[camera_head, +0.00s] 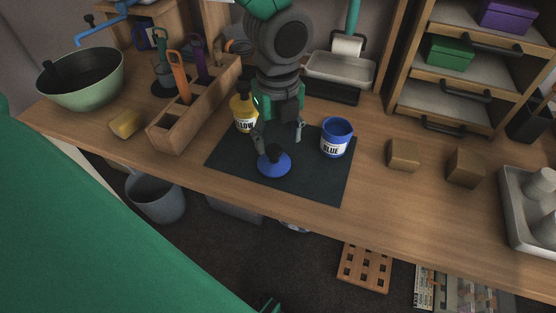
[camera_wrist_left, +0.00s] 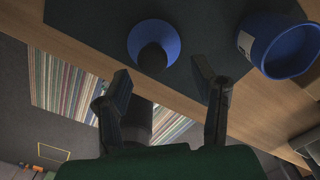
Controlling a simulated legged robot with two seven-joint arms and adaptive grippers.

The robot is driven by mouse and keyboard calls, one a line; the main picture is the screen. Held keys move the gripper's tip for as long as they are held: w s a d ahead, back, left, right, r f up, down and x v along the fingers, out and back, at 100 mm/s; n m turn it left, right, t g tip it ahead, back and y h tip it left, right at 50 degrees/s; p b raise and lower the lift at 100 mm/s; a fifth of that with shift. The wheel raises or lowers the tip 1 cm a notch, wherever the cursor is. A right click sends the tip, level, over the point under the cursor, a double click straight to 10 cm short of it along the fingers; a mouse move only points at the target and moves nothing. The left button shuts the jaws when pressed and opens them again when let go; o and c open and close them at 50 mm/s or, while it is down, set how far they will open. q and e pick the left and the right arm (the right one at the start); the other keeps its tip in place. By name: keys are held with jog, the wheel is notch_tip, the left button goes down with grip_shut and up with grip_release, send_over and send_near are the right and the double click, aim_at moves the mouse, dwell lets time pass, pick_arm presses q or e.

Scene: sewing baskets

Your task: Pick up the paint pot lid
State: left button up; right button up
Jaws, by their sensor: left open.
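The paint pot lid (camera_head: 275,163) is a blue disc with a dark knob on top. It lies on the dark mat (camera_head: 225,160) near its front edge, and it also shows in the left wrist view (camera_wrist_left: 137,37). My left gripper (camera_head: 278,140) is open and empty, its fingers just behind and above the lid. In the left wrist view, the fingertips of this gripper (camera_wrist_left: 160,75) stand apart, with the knob seen between and beyond them. The open blue paint pot (camera_head: 337,138) stands upright on the mat to the right. My right gripper is not in view.
A yellow pot (camera_head: 243,115) stands close behind my left gripper, partly hidden. A wooden tool holder (camera_head: 175,130) and a yellow sponge (camera_head: 125,124) are to the left. Two wooden blocks stand to the right, one of them a small block (camera_head: 402,155). The table's front edge is close to the mat.

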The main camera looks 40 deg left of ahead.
aim_at(274, 148)
pick_arm(q)
jog(key=f, duration=0.2)
jog(key=a+f+b, duration=0.1)
jog(key=f, duration=0.2)
jog(key=shift+s+a+b, duration=0.15)
jog(key=shift+a+b, duration=0.05)
jog(key=shift+b, duration=0.1)
jog(key=shift+d+r, duration=0.15)
jog(key=shift+d, duration=0.2)
jog(key=shift+c, duration=0.3)
jog(key=shift+d, duration=0.2)
jog(key=c, duration=1)
jog(key=shift+a, duration=0.15)
jog(key=shift+a, duration=0.1)
